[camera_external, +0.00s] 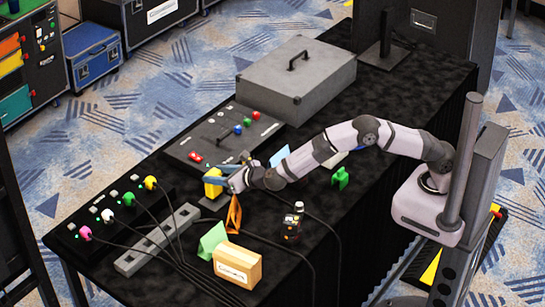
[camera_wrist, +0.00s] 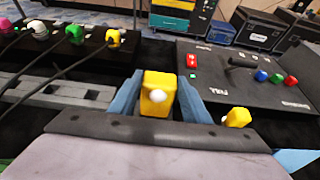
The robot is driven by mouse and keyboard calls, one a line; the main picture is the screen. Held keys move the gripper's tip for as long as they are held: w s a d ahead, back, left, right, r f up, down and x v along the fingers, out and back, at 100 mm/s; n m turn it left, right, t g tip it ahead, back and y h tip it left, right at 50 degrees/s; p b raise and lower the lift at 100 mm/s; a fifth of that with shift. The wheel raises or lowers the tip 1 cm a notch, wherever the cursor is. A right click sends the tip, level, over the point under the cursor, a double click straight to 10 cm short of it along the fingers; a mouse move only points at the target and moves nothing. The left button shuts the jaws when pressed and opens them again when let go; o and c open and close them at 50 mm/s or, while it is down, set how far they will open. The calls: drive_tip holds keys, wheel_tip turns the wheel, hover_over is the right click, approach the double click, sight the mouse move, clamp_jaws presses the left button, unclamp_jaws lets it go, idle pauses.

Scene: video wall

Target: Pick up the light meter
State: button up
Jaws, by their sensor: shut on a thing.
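The light meter is a small yellow block with a white dome. In the wrist view the light meter (camera_wrist: 156,105) sits between the two blue fingers of my gripper (camera_wrist: 160,100), which is shut on it. In the external view the light meter (camera_external: 213,184) shows at the fingertips of my gripper (camera_external: 222,178), near the front left corner of the black control panel. I cannot tell whether it still touches the surface below it.
A control panel (camera_external: 225,132) with coloured buttons and a grey case (camera_external: 297,85) stand beyond. Cables run from coloured plugs across a grey slotted bar (camera_external: 160,240). An orange folded piece (camera_external: 233,215), a tan box (camera_external: 238,265) and a green clip (camera_external: 341,178) stand nearby.

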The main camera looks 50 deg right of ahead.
sight(219, 191)
wheel_tip(219, 191, up, 9)
drive_tip(key=shift+f, duration=0.15)
